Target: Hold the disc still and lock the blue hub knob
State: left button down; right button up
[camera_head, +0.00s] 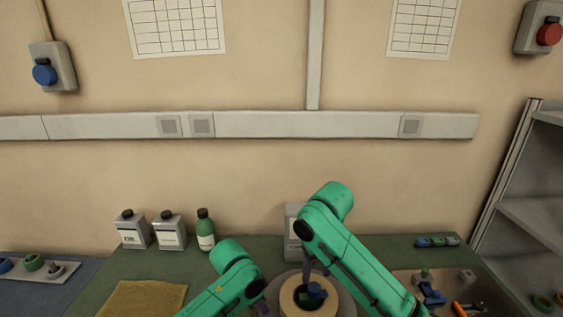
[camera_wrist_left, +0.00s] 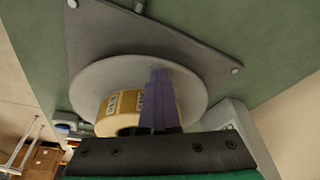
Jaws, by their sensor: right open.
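A grey disc (camera_head: 344,302) stands at the bottom of the head view with a tan tape roll (camera_head: 287,294) on it. My left gripper (camera_head: 262,302) is at the disc's left side. In the left wrist view, its purple fingers (camera_wrist_left: 159,100) overlap the disc (camera_wrist_left: 190,88) in front of the roll (camera_wrist_left: 124,104). Whether they grip the disc's edge is unclear.
A grey plate (camera_wrist_left: 110,35) lies under the disc on the green table (camera_head: 140,262). Two white containers (camera_head: 132,230) and a green bottle (camera_head: 206,232) stand at the back. A yellow mat (camera_head: 145,298) lies left. Tools crowd a board (camera_head: 405,282) at right.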

pick_arm(q)
jog(key=shift+r+p, duration=3.05)
jog(key=shift+p, duration=0.85)
jog(key=shift+w+f, duration=0.1)
jog(key=shift+f, duration=0.05)
